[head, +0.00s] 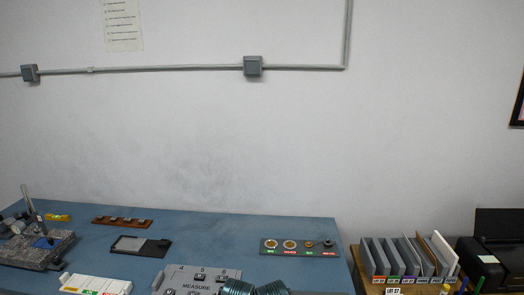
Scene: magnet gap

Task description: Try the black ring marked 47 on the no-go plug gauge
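A dark gauge board (299,249) lies on the blue bench at its right side. It carries two pale round pieces with brassy centres at the left and two small upright pieces at the right. Green and red labels alternate along its front edge. The small dark piece (328,243) at the far right stands above a red label, which I take to be the no-go plug; the lettering is too small to be sure. I cannot make out a black ring marked 47. Neither of my grippers is in view.
The blue bench (215,235) also holds a brown rack (121,222), a dark tray (128,244), a white labelled tray (95,284), a grey MEASURE panel (200,279) and a stand on a stone block (35,250). Teal coils (238,288) show at the bottom edge. Upright folders (400,258) stand right.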

